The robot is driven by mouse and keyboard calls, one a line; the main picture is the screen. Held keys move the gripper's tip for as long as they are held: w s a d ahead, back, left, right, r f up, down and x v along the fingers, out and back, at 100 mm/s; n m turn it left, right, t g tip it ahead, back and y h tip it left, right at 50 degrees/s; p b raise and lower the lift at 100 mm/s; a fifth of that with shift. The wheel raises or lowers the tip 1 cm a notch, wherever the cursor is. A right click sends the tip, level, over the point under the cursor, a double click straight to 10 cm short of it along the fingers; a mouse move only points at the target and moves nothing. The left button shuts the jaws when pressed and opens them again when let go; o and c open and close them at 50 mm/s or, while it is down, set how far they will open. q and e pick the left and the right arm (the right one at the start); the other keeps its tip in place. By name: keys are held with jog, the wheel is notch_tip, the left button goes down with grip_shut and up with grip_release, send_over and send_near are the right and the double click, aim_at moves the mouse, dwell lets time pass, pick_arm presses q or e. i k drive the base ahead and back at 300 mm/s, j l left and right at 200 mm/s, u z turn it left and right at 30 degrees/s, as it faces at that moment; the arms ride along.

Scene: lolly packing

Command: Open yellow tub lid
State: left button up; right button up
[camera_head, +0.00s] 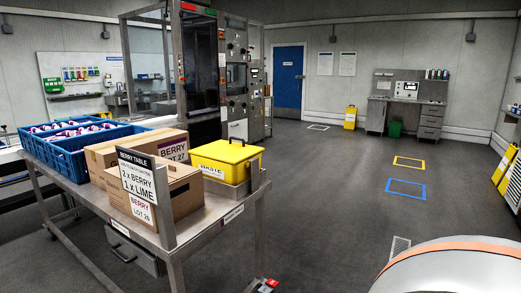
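The yellow tub (211,173) stands on the right end of the steel table and carries a label that appears to read "WASTE". Its yellow lid (227,151) lies on top and looks closed, with a small dark handle on it. The tub seems to sit in a grey metal holder, and its lower part is hidden. Neither of my grippers is in view, and nothing touches the tub or lid.
Cardboard boxes (180,193) and a "BERRY TABLE" sign (137,177) stand left of the tub on the steel table (219,208). Blue crates (75,160) hold purple-and-white items. A tall machine (200,75) rises behind. The floor (340,200) to the right is open.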

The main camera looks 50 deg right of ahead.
aim_at(229, 152)
jog(key=z, duration=1.25)
jog(key=u, duration=0.2)
jog(key=i+l+u, duration=0.25)
jog(key=u, duration=0.2)
jog(key=i+l+u, duration=0.15)
jog(key=l+u, duration=0.25)
jog(key=i+l+u, duration=0.15)
jog(key=l, duration=0.3)
jog(key=i+l+u, duration=0.1)
jog(key=l, duration=0.3)
jog(key=i+l+u, duration=0.15)
jog(key=l, duration=0.35)
jog(key=i+l+u, duration=0.1)
jog(key=l, duration=0.35)
jog(key=i+l, duration=0.1)
jog(key=l, duration=0.4)
jog(key=i+l, duration=0.1)
jog(key=l, duration=0.35)
jog(key=i+l, duration=0.1)
jog(key=l, duration=0.4)
jog(key=i+l+u, duration=0.1)
jog(key=l, duration=0.35)
